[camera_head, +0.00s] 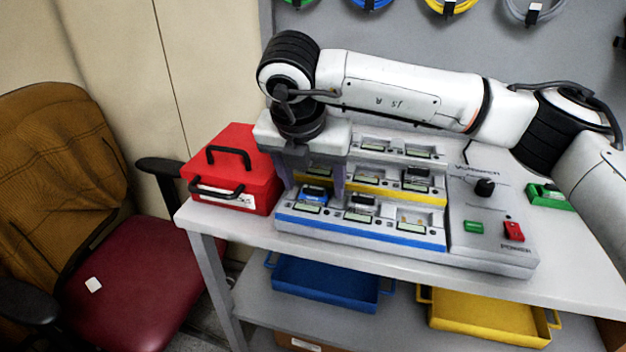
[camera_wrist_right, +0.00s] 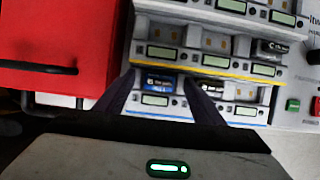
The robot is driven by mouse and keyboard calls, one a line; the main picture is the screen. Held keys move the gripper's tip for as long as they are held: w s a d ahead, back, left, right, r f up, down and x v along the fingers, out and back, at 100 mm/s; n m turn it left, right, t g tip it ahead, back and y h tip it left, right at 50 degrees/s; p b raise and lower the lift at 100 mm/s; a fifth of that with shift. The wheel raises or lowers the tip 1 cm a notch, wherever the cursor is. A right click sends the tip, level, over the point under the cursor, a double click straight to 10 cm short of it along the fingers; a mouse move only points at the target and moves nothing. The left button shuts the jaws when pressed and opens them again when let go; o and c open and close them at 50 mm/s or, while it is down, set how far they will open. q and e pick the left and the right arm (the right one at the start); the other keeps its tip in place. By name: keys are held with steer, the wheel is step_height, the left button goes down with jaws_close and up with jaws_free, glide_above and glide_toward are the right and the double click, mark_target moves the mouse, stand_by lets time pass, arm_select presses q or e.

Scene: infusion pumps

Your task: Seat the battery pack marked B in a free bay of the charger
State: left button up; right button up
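The charger (camera_head: 400,242) is a stepped grey unit with rows of bays on the bench. A blue battery pack (camera_head: 314,192) sits in the front row's left bay, and it also shows in the right wrist view (camera_wrist_right: 160,81). A black pack (camera_head: 363,199) is in the front middle bay, another black pack (camera_head: 416,171) in the middle row's right bay. I cannot read a letter B on any pack. My right gripper (camera_head: 312,190) points down with its fingers either side of the blue pack; in the right wrist view gaps show beside it. My left gripper is not in view.
A red case (camera_head: 232,165) stands left of the charger. The control panel with a black knob (camera_head: 484,187) is on its right. A green object (camera_head: 547,196) lies further right. Blue (camera_head: 325,284) and yellow (camera_head: 490,318) trays are on the lower shelf.

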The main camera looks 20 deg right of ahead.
stand_by(0.3)
arm_select(q)
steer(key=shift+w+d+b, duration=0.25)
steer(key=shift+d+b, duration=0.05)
steer(key=shift+b, duration=0.15)
arm_select(e)
steer(key=v, duration=1)
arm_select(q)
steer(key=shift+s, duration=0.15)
arm_select(e)
steer(key=shift+s+r, duration=0.1)
